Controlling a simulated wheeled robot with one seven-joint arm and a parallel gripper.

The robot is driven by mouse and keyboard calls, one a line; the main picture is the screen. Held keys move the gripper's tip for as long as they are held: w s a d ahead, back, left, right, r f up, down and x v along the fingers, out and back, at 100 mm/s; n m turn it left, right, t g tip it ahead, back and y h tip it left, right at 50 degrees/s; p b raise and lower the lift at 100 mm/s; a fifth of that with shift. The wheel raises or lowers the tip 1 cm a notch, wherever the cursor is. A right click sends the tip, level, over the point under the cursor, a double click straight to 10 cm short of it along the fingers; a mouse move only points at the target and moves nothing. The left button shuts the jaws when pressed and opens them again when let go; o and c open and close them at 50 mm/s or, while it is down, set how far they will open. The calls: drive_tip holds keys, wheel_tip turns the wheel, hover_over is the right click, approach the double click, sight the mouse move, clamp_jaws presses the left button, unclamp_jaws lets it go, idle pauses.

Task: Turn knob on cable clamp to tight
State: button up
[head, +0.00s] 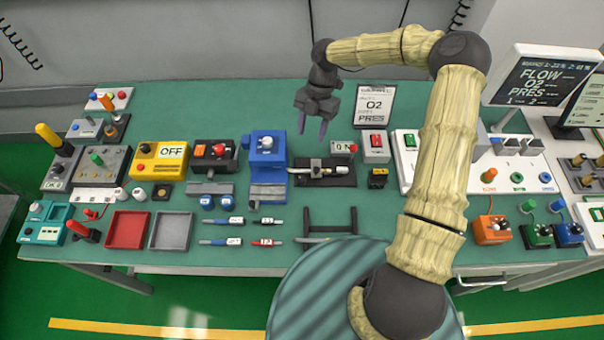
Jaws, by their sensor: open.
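My gripper (312,127) hangs open and empty over the back middle of the table, fingers pointing down. It is above and right of a blue block-shaped device (267,168) with a pale round knob (266,142) on top. Right of that device is a black base (338,181) with a silver rod-like part lying across it. I cannot tell for sure which of these two is the cable clamp, and no tight or loose marking is readable. My gripper touches neither of them.
The green table (230,262) is crowded. A yellow OFF box (158,161), a red tray (127,230) and a grey tray (171,231) are left. A sign (374,107) stands behind, right of my gripper. A black frame (330,222) lies at the front.

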sight(302, 177)
drive_tip(key=p+x, duration=0.5)
drive_tip(key=x, duration=1.1)
drive_tip(key=shift+a+f, duration=0.1)
drive_tip(key=shift+f, duration=0.2)
drive_tip(key=c, duration=1)
drive_tip(key=shift+f+m+b, duration=0.1)
drive_tip(key=shift+m+b, duration=0.3)
drive_tip(key=shift+m+t+y+b, duration=0.4)
drive_tip(key=shift+m+b, duration=0.25)
drive_tip(key=shift+m, duration=0.45)
drive_tip(key=o, duration=1)
